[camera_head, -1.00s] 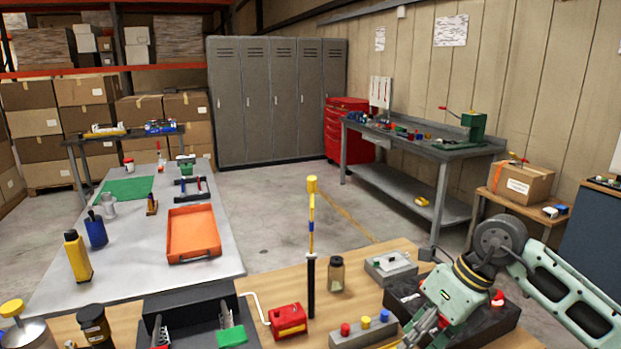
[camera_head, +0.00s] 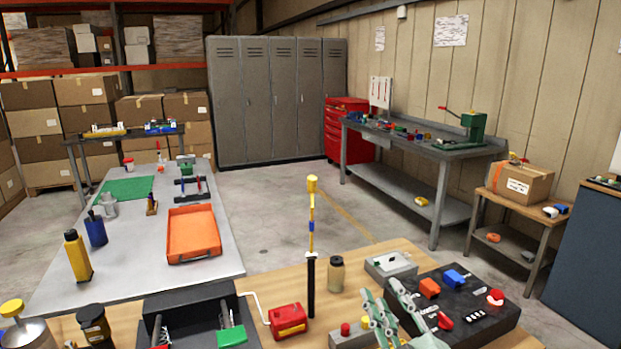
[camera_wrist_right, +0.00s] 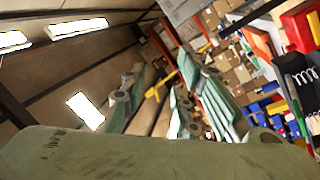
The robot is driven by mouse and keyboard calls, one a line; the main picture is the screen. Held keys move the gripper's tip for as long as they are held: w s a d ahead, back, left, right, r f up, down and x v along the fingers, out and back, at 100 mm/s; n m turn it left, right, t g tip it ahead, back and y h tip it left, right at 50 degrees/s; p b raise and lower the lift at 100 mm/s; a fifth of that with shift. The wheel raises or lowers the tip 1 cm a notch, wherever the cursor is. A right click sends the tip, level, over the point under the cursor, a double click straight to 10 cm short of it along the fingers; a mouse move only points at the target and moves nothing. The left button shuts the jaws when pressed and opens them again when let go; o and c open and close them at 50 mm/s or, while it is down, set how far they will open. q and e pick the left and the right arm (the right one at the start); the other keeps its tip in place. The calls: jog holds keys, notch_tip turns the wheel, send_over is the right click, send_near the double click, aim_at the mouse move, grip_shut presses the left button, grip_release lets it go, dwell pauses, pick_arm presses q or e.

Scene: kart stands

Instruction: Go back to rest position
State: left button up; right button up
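My right gripper (camera_head: 383,291) is in the lower right of the head view, with its pale green fingers pointing up. It is in front of the black control box (camera_head: 470,318) and partly hides the small grey button box (camera_head: 345,338). In the right wrist view its two fingers (camera_wrist_right: 158,95) stand apart, with nothing held between them. My left gripper is not in view.
On the wooden bench stand a black post with a yellow top (camera_head: 311,245), a red crank box (camera_head: 288,320), a brown jar (camera_head: 336,274) and a grey box (camera_head: 390,266). A steel table (camera_head: 130,255) with an orange tray (camera_head: 193,235) lies to the left.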

jog(key=s+d+f+m+g+h, duration=0.2)
jog(key=d+f+m, duration=0.1)
jog(key=f, duration=0.3)
jog(key=s+d+f+m+g+h, duration=0.2)
jog(key=f+g, duration=0.1)
jog(key=f, duration=0.3)
jog(key=s+d+f+m+g, duration=0.1)
jog(key=s+f+m+g, duration=0.1)
jog(key=s+f+g, duration=0.65)
jog(key=s+d+f+m+g, duration=0.1)
jog(key=s+f+m+g, duration=0.15)
jog(key=s+f, duration=1)
jog(key=s+f+g, duration=0.1)
jog(key=s+f, duration=0.2)
jog(key=f, duration=0.9)
jog(key=s+f+g, duration=0.1)
jog(key=s+f, duration=0.2)
jog(key=f, duration=0.9)
jog(key=s+d+f, duration=0.2)
jog(key=s+f, duration=1.3)
jog(key=s, duration=0.1)
jog(key=shift+s+d+n+g, duration=0.25)
jog(key=shift+s+n+g, duration=0.05)
jog(key=shift+n+g, duration=0.1)
jog(key=shift+r, duration=0.1)
jog(key=shift+c, duration=0.5)
